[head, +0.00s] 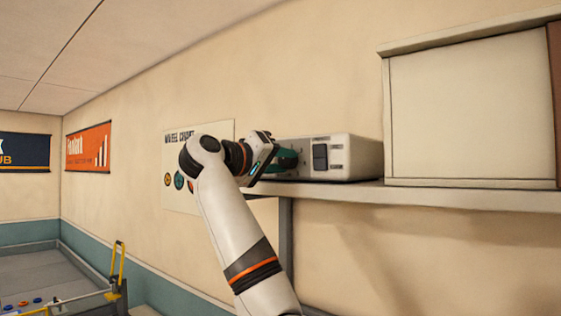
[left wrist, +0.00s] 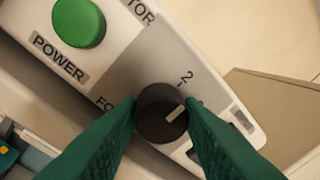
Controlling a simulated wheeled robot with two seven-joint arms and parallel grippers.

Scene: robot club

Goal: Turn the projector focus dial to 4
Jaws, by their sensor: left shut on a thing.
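The projector (head: 350,157) is a white box on a wall shelf in the head view. Its black round focus dial (left wrist: 155,128) has a white pointer mark and shows in the left wrist view. My left gripper (left wrist: 164,106) is shut on the dial, with one green finger on each side. The mark points right and slightly up in that view, toward the right finger. A printed "2" is readable above the dial. Other numbers are hidden or unreadable, and the focus label is partly covered. My left gripper (head: 284,159) also shows at the projector's left end in the head view.
A green power button (left wrist: 78,22) sits on the same panel, up and left of the dial. The shelf (head: 440,196) also carries a large pale cabinet (head: 470,115) right of the projector. A poster (head: 215,135) hangs on the wall behind my arm.

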